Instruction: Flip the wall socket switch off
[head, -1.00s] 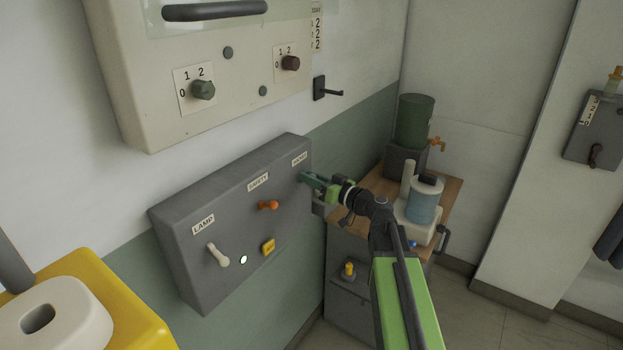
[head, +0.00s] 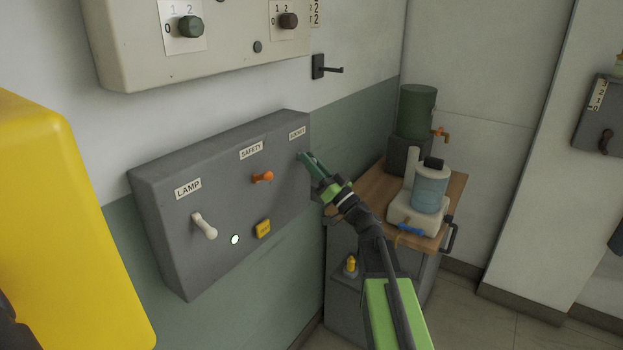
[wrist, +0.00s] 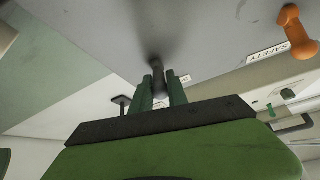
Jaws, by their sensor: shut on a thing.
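A grey switch box (head: 215,190) is on the wall, with levers under labels. The rightmost label (head: 297,134) is too small to read surely. Below it my gripper (head: 303,157) reaches the box face and hides that switch in the head view. In the wrist view, a dark switch lever (wrist: 157,66) stands between the two green fingers of my gripper (wrist: 160,88), which is shut on it. An orange lever (head: 262,177) under SAFETY also shows in the wrist view (wrist: 296,32). A white lever (head: 204,226) is under LAMP.
A yellow button (head: 263,229) and a small white light (head: 235,239) are low on the box. A beige panel with knobs (head: 190,26) hangs above. A cabinet (head: 455,200) with containers stands at right. A large yellow object (head: 75,220) fills the left.

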